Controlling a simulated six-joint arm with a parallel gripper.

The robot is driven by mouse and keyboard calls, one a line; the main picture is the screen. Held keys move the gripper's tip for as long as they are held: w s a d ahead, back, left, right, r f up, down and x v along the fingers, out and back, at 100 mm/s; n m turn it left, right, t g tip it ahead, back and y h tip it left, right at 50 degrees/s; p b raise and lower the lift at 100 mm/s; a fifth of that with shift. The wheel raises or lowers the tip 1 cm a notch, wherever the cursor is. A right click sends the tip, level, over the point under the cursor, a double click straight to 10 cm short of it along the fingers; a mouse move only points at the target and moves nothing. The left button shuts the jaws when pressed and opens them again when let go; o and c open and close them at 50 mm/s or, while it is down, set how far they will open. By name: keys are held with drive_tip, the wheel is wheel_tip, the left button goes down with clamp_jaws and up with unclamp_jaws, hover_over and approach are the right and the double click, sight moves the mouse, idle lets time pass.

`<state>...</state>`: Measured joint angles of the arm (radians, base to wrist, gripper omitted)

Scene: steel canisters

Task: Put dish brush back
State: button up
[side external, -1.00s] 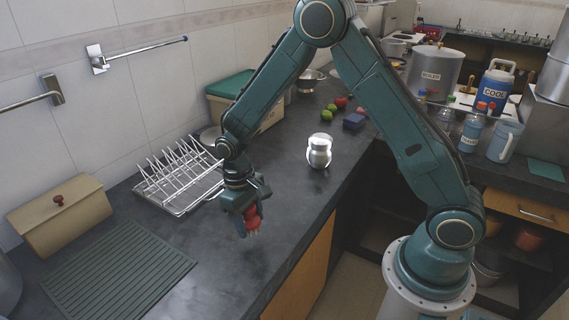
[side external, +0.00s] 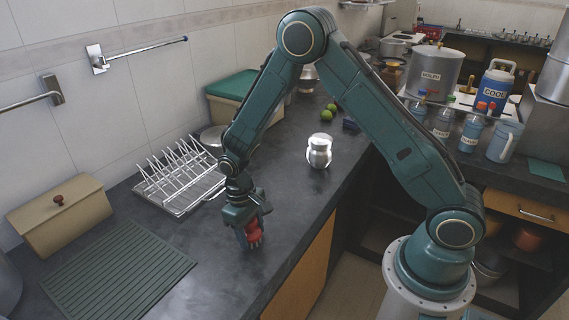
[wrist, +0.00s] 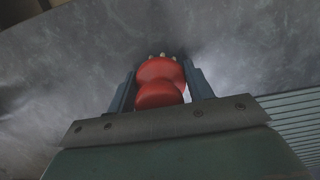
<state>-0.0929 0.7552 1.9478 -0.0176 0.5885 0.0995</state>
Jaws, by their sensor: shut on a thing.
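The dish brush (side external: 253,238) has a red, rounded body with pale bristle tufts at its far end. My gripper (side external: 250,232) is shut on it, low over the dark counter near its front edge. In the wrist view the red brush (wrist: 160,90) sits between the two fingers, bristles pointing away from the palm. I cannot tell whether the bristles touch the counter. A shiny steel canister (side external: 319,151) stands upright on the counter, behind and to the right of my gripper and apart from it.
A wire dish rack (side external: 180,180) stands left of my gripper. Green fruit (side external: 328,110) is behind the canister. The counter (side external: 215,250) around the gripper is clear.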

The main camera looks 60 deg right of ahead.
drive_tip(key=shift+f, duration=0.1)
drive_tip(key=o, duration=1)
drive_tip(key=r, duration=0.3)
drive_tip(key=w+r, duration=0.1)
drive_tip(key=r, duration=0.7)
drive_tip(key=shift+w+r, duration=0.15)
drive_tip(key=shift+w, duration=0.2)
drive_tip(key=shift+r, duration=0.4)
drive_tip(key=shift+r, duration=0.1)
